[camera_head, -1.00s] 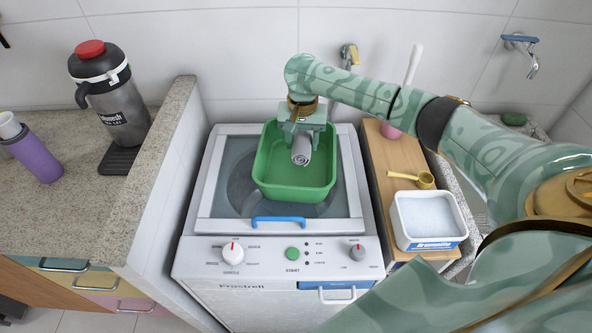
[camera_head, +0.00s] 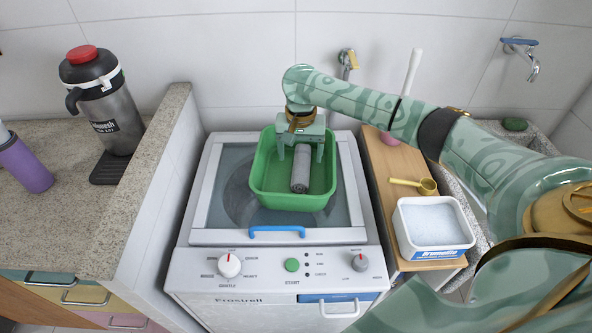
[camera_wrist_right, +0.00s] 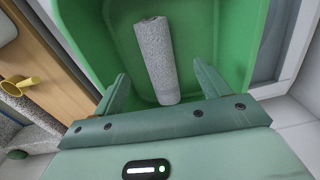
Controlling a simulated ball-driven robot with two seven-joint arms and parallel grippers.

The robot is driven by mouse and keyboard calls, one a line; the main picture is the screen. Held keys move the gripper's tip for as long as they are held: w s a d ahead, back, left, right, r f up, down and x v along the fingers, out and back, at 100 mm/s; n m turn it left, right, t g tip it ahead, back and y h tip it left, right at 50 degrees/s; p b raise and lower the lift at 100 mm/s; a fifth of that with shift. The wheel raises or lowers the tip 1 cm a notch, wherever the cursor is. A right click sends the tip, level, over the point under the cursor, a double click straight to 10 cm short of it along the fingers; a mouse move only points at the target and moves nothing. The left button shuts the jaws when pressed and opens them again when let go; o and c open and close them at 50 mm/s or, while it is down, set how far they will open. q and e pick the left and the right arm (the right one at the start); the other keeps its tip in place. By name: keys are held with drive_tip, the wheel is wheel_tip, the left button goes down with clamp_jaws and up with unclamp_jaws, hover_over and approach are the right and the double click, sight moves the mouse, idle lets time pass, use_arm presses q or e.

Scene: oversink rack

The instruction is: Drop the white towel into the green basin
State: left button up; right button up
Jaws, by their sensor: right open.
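The towel (camera_head: 300,174), a rolled greyish-white cylinder, is inside the green basin (camera_head: 262,178), which sits on the washing machine's lid. In the right wrist view the towel (camera_wrist_right: 155,55) lies between and beyond my finger tips, apart from both fingers, with green basin wall (camera_wrist_right: 95,35) around it. My right gripper (camera_head: 301,154) is over the basin, pointing down, its two fingers spread wide on either side of the towel's far part. It is open and empty. My left gripper is not in view.
The washing machine (camera_head: 228,284) has knobs and a blue handle in front. Right of it, a wooden board (camera_head: 388,166) carries a white powder tub (camera_head: 402,224) and a yellow scoop (camera_head: 426,186). A flask (camera_head: 112,110) and purple bottle (camera_head: 25,165) stand on the left counter.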

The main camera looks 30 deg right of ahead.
wheel_tip(320, 180, up, 16)
drive_tip(key=p, duration=0.8)
drive_tip(key=shift+r, duration=0.2)
drive_tip(key=shift+f, duration=0.1)
